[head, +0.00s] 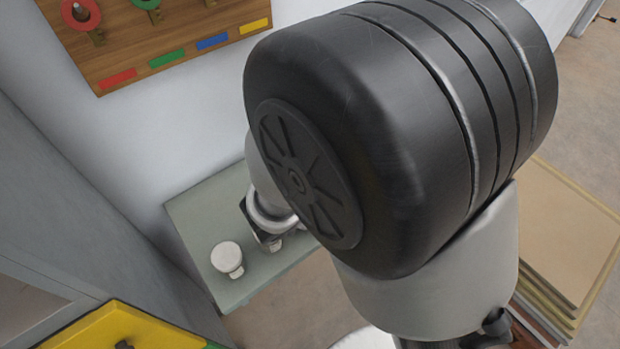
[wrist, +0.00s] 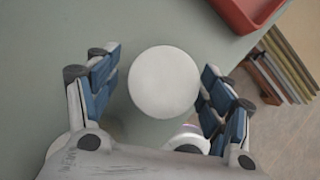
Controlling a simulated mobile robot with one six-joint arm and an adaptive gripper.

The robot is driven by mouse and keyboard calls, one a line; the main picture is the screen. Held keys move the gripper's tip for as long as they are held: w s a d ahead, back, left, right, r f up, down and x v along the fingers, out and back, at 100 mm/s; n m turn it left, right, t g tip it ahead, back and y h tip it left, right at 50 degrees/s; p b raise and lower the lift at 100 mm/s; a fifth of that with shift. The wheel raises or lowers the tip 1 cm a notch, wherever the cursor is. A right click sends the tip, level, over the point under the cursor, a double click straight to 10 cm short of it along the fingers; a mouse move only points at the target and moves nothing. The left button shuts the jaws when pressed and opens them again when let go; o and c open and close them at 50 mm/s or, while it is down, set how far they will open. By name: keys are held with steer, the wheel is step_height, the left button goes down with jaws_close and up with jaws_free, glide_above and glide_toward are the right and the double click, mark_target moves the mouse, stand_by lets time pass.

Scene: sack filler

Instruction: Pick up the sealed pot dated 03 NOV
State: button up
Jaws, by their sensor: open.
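In the wrist view, my gripper (wrist: 160,65) is open, with its blue-padded fingers on either side of a pot with a round white lid (wrist: 163,88). No date is readable on any pot, so I cannot tell which is 03 NOV.
The grey-green table (head: 200,214) stands against a pale wall. A red tray (wrist: 246,12) lies at its edge in the wrist view. Stacked boards (head: 570,240) are at the right. A wooden board with coloured labels (head: 160,35) hangs on the wall. A yellow-edged thing (head: 85,325) is at lower left.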

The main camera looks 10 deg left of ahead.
steer(key=shift+w+d+f, duration=0.1)
steer(key=shift+w+f, duration=0.05)
steer(key=shift+c, duration=0.6)
steer(key=c, duration=1.1)
